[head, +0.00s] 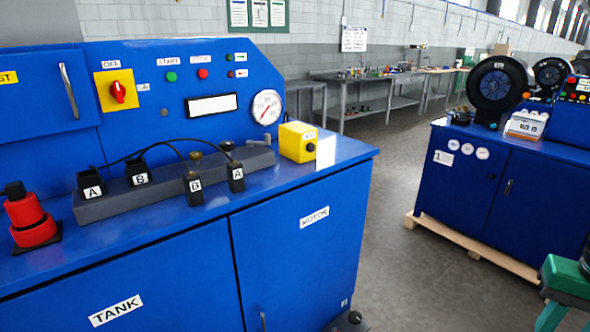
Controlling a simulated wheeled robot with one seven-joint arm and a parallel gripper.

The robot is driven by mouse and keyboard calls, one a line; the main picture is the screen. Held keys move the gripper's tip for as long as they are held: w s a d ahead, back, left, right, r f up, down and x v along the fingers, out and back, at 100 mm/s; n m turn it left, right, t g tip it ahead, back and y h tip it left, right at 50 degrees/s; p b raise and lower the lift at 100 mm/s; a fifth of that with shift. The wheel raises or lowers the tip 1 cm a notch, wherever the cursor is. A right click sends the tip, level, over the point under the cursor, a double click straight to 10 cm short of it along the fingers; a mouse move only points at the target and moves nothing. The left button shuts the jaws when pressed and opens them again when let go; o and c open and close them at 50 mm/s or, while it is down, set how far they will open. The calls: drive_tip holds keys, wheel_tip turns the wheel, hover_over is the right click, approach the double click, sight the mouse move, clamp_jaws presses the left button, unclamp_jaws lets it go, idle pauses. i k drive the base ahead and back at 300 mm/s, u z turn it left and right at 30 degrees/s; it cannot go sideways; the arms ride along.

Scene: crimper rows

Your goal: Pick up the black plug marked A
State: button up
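Two black pieces marked A show on the blue machine's top in the head view. The black plug marked A (236,177) stands upright at the front right of the grey block, beside a black plug marked B (194,189). Another black block marked A (91,187) sits at the left end of the grey block (130,207), with a black block marked B (138,174) to its right. Thin black cables arch over the block between the left and right pieces; their exact ends are hard to follow. My gripper is not in view.
A red cylindrical part (27,222) stands at the left of the blue machine's top (305,180). A yellow box (298,142) with a black button stands right of the grey block. Open floor (410,240) separates the machine from a blue cabinet (500,180) on a pallet.

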sight(235, 170)
drive_tip(key=z, duration=1.7)
drive_tip(key=k, duration=1.7)
drive_tip(key=u, duration=1.35)
drive_tip(key=i, duration=0.95)
drive_tip(key=z, duration=0.05)
